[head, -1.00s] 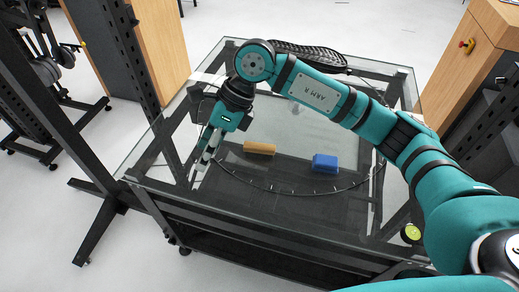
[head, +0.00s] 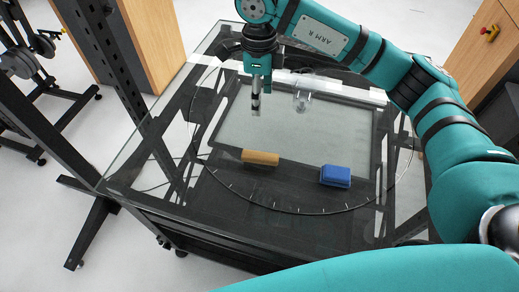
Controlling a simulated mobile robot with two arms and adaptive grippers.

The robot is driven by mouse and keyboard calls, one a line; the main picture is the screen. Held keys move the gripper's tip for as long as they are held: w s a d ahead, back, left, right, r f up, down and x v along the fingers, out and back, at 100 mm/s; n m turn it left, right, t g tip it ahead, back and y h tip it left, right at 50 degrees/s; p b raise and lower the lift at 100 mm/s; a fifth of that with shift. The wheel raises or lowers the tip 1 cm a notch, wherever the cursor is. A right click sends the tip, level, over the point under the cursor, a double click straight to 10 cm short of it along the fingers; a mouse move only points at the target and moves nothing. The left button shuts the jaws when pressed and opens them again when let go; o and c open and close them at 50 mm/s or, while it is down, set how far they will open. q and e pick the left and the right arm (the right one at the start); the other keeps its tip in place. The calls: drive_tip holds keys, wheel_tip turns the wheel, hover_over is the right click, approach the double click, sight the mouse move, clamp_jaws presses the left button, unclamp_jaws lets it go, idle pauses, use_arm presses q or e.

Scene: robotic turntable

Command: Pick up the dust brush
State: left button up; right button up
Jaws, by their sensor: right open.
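A tan, wood-coloured block (head: 260,157) lies on the glass-topped table, left of a blue block (head: 335,176). The tan block may be the dust brush; I see no bristles, so I cannot tell for sure. My right gripper (head: 255,104) points down over the table, beyond the tan block, apart from it. Its fingers are seen nearly edge-on; it is open with nothing visible between them. My left gripper is not in view.
The glass table (head: 128,181) carries a ring with tick marks around the blocks. A small clear object (head: 302,98) stands right of my right gripper. A black upright post (head: 110,75) is at the left. The glass in front of the blocks is clear.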

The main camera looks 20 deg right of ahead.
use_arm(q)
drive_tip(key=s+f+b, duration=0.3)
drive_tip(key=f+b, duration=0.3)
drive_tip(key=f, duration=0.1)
use_arm(e)
wheel_tip(320, 180, down, 7)
drive_tip(key=p, duration=0.2)
hover_over(260, 155)
wheel_tip(260, 155, down, 4)
wheel_tip(260, 155, down, 7)
drive_tip(key=shift+w+a+f+p, duration=0.1)
drive_tip(key=shift+w+f+p, duration=0.05)
drive_tip(key=shift+p, duration=0.7)
drive_tip(key=shift+f+p, duration=0.3)
drive_tip(key=shift+f, duration=0.1)
drive_tip(key=f+p, duration=0.1)
drive_tip(key=f, duration=0.2)
drive_tip(key=shift+s+f+p, duration=0.2)
drive_tip(key=shift+f+p, duration=0.15)
drive_tip(key=shift+p, duration=0.05)
drive_tip(key=shift+f, duration=0.55)
clamp_jaws()
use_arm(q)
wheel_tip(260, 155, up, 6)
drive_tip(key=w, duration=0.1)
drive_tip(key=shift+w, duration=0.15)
use_arm(e)
drive_tip(key=shift+r, duration=0.1)
